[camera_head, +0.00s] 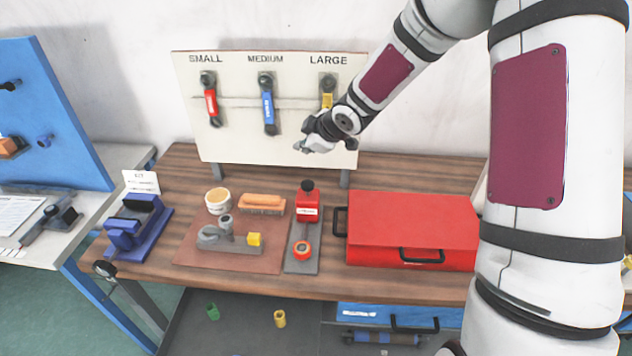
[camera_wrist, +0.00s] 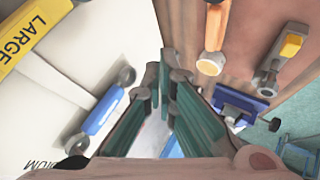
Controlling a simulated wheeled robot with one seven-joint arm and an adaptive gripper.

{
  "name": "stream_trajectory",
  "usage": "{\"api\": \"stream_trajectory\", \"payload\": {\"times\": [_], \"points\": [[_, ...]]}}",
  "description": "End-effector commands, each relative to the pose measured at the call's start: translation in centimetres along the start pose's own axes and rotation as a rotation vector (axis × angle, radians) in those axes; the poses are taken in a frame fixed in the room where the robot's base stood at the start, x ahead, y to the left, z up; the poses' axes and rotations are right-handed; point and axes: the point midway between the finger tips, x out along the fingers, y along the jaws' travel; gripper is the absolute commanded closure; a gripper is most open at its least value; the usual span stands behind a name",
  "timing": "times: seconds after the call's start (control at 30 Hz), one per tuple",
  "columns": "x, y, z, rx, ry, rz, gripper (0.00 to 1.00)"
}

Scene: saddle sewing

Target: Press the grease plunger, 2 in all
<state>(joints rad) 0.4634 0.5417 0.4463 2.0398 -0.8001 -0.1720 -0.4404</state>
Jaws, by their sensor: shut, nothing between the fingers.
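The grease plunger appears to be the black knob (camera_head: 307,186) on top of a red dispenser (camera_head: 307,207) on a grey plate. It stands upright in the middle of the table in the head view. I cannot make it out in the wrist view. A small red round piece (camera_head: 302,249) sits on the front of the same plate. My gripper (camera_head: 301,147) is in front of the tool board, above and apart from the knob. In the wrist view its fingers (camera_wrist: 163,78) are together with nothing held.
A red case (camera_head: 412,228) stands right of the dispenser. To its left, a brown mat (camera_head: 195,262) bears a tub (camera_head: 218,199), a brush (camera_head: 262,203) and a grey fixture with a yellow block (camera_head: 254,239). A blue stand (camera_head: 137,228) is farther left. The tool board (camera_head: 235,140) rises behind.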

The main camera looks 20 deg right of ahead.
Motion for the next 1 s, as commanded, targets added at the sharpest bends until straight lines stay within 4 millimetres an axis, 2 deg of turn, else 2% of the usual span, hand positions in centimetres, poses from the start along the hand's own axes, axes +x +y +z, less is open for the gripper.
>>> {"api": "stream_trajectory", "payload": {"times": [0.33, 1.0], "points": [[0.6, -0.2, 0.3, -0.001, 0.0, -0.001, 1.0], [5.3, -3.5, 3.7, 0.001, -0.001, -0.001, 1.0]]}}
